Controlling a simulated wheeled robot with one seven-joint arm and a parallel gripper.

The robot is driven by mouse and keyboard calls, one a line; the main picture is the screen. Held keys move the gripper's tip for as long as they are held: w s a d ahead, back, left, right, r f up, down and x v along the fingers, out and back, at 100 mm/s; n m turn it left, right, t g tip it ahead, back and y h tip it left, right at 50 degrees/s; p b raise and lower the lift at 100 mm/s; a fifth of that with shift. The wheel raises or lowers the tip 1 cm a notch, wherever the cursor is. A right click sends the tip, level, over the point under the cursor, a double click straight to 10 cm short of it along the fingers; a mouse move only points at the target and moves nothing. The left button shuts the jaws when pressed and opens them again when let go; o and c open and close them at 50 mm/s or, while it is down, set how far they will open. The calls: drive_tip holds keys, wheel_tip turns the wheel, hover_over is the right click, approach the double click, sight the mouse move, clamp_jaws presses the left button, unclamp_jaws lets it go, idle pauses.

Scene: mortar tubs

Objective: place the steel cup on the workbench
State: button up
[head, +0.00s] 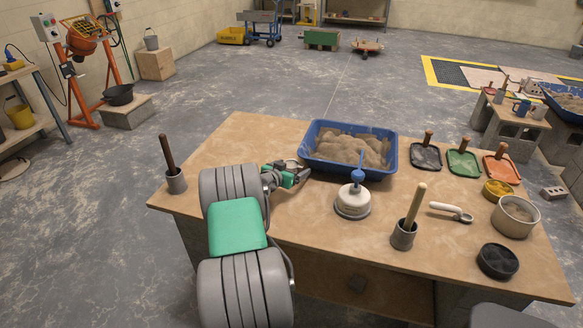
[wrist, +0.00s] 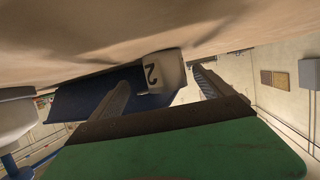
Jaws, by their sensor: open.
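My gripper (head: 301,174) is low over the left part of the workbench (head: 240,135), at the near left corner of the blue tub. Its two fingers are apart. A small pale grey cup (wrist: 165,72), which looks like the steel cup, shows between the fingers in the wrist view (wrist: 160,86), marked with a black 2. It appears to stand on the bench top, which fills the top of that tilted view. In the head view the cup (head: 286,163) is mostly hidden behind my gripper. I cannot tell whether the fingers touch it.
The blue tub (head: 313,161) of sand stands just right of my gripper. Grey pots with handles stand at left (head: 176,183) and right (head: 403,236). Bare bench lies behind my arm.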

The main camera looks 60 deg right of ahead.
drive_tip(key=shift+x, duration=0.95)
drive_tip(key=shift+w+r, duration=0.1)
drive_tip(key=c, duration=1.9)
drive_tip(key=shift+c, duration=0.2)
drive_tip(key=shift+a+b, duration=0.1)
drive_tip(key=shift+b, duration=0.5)
